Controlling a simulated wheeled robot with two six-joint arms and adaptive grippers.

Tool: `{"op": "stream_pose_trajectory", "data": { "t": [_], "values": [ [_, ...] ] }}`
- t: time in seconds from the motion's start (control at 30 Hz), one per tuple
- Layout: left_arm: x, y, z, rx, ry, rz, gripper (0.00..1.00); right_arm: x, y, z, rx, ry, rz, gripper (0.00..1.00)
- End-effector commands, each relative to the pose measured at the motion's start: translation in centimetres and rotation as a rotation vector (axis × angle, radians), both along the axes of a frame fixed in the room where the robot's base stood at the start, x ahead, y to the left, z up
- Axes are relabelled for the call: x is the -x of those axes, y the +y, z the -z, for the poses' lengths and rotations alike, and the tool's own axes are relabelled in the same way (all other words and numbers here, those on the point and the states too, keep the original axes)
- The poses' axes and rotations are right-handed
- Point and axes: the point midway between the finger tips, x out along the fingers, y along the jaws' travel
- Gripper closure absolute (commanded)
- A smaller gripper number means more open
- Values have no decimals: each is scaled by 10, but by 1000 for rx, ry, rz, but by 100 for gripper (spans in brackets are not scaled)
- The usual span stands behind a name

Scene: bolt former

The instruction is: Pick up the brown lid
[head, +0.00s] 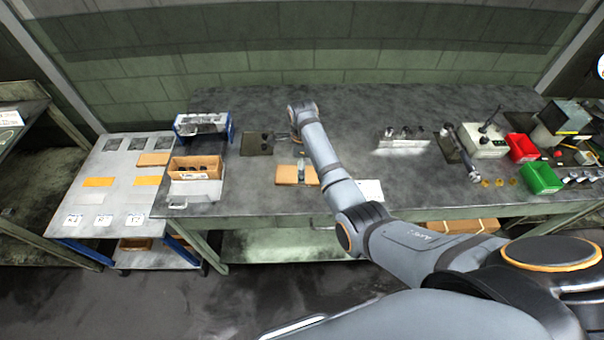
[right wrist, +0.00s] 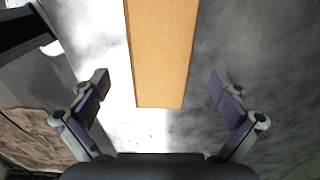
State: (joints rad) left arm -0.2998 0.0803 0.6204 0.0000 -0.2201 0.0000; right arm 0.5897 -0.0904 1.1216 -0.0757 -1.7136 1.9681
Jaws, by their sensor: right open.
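A flat brown lid (head: 287,174) lies on the dark workbench, left of centre near its front edge. My right gripper (head: 300,170) is over it, partly hidden by my right arm in the head view. In the right wrist view, the brown lid (right wrist: 162,55) runs from the top edge to the middle, between the two spread fingers of my right gripper (right wrist: 162,88). Clear gaps show on both sides, and neither finger appears to touch it. The lid's far end is cut off in that view. My left gripper is not in view.
An open brown box (head: 193,164) with dark parts stands left on the workbench (head: 350,105), near a blue-sided bin (head: 202,124). A white sheet (head: 371,190) lies right of the lid. Red (head: 522,148) and green (head: 541,178) bins stand at the far right.

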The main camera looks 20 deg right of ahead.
Motion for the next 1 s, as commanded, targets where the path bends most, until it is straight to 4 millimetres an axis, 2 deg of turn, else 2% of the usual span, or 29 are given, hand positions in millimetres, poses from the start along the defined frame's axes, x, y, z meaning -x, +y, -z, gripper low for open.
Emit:
{"op": "stream_pose_trajectory", "data": {
  "t": [0.07, 0.2, 0.43, 0.77, 1.0],
  "values": [
    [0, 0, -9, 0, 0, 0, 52, 1, 0, 11, 0, 5, 0, 1],
    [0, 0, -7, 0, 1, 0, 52, 0, 0, 30, 1, 1, 0, 1],
    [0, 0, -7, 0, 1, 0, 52, 0, 0, 33, 0, -1, 0, 1],
    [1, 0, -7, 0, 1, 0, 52, 0, 0, 33, 0, -1, 0, 44],
    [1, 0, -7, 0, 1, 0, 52, 0, 0, 33, 0, -1, 0, 45]
  ]
}}
